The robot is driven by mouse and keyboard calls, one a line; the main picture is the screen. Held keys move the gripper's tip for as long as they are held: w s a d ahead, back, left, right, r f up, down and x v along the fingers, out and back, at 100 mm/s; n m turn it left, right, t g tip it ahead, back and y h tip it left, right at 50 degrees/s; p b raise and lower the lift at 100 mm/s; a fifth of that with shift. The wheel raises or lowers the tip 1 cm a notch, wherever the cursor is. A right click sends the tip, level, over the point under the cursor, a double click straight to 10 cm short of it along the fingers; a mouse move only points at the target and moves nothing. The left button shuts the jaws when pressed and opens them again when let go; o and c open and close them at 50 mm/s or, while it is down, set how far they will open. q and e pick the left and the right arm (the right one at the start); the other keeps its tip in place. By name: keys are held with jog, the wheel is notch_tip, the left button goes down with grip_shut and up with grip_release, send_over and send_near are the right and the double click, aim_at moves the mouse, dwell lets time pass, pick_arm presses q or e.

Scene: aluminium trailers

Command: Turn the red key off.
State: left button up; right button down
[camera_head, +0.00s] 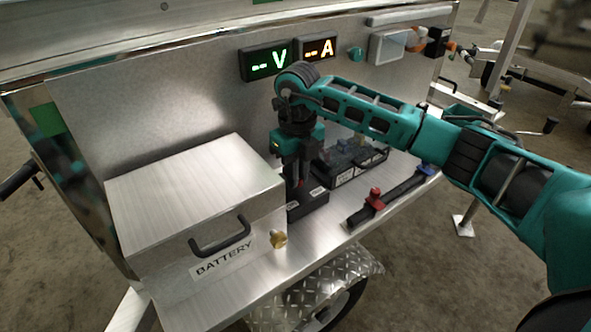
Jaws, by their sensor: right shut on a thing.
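My right gripper (297,187) points straight down over a small black switch box (308,206) on the metal shelf. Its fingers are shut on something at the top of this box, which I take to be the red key. The key itself is hidden behind the fingers, so its turn angle cannot be seen. My right arm reaches in from the right, across the back panel. My left gripper is not in view.
A metal box marked BATTERY (195,180) stands left of the gripper. A black fuse block (352,165) and a black bar with a red knob (375,197) and a blue knob (426,168) lie to the right. Green V display (266,62) and orange A display (318,47) are lit behind.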

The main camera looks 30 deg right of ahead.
jog(key=n, duration=0.5)
jog(key=shift+w+d, duration=0.2)
jog(key=shift+d, duration=0.2)
jog(key=shift+w+d+n, duration=0.15)
jog(key=shift+n, duration=1.65)
jog(key=c, duration=1.1)
grip_release()
notch_tip(320, 180, up, 13)
jog(key=shift+p, duration=1.1)
jog(key=shift+f, duration=0.1)
